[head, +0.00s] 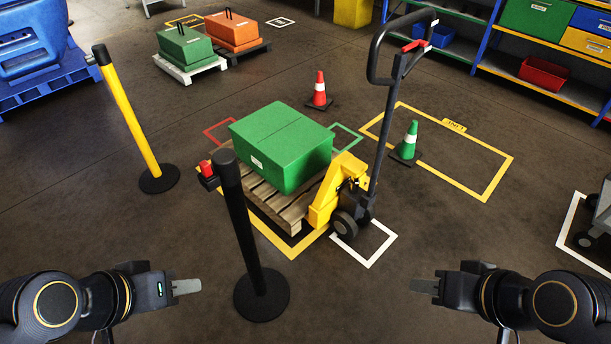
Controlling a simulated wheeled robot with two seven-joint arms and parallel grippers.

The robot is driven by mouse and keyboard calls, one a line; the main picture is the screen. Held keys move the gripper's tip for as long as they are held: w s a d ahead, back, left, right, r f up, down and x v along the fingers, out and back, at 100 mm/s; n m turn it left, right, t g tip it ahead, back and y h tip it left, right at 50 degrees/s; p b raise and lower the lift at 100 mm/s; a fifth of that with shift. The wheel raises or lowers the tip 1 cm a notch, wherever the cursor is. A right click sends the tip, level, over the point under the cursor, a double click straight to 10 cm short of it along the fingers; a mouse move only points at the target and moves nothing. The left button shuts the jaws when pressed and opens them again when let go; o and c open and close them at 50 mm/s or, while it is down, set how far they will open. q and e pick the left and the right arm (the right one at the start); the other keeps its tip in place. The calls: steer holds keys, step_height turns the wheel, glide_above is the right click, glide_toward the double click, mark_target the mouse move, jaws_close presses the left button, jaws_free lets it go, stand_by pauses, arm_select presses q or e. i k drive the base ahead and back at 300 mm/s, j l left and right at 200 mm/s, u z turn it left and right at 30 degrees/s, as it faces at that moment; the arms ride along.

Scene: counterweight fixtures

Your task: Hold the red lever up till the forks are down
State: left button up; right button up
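The red lever (414,45) is on the looped black handle (374,62) of a yellow hand pallet truck (324,205). The handle stands nearly upright, leaning slightly right at the top. The truck's forks are hidden under a wooden pallet (270,205) that carries a green crate (283,145); their height cannot be told. My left gripper (188,287) is at the lower left and my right gripper (424,286) at the lower right, both empty and far from the lever. Each is seen side-on, so its finger gap does not show.
A black post (245,230) with a red clip stands close in front of the pallet. A yellow post (130,115) is at left. An orange cone (319,90) and a green cone (409,143) flank the handle. Shelves (540,85) are at back right. Floor at right-centre is clear.

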mark_target(419, 42)
steer(key=i+l+u, duration=0.25)
steer(key=i+l, duration=0.2)
steer(key=l, duration=0.15)
steer(key=i+l+u, duration=0.25)
steer(key=l, duration=0.4)
steer(key=i+l+u, duration=0.15)
steer(key=i+l, duration=0.15)
steer(key=i+l+u, duration=0.1)
steer(key=l, duration=0.3)
steer(key=i, duration=0.05)
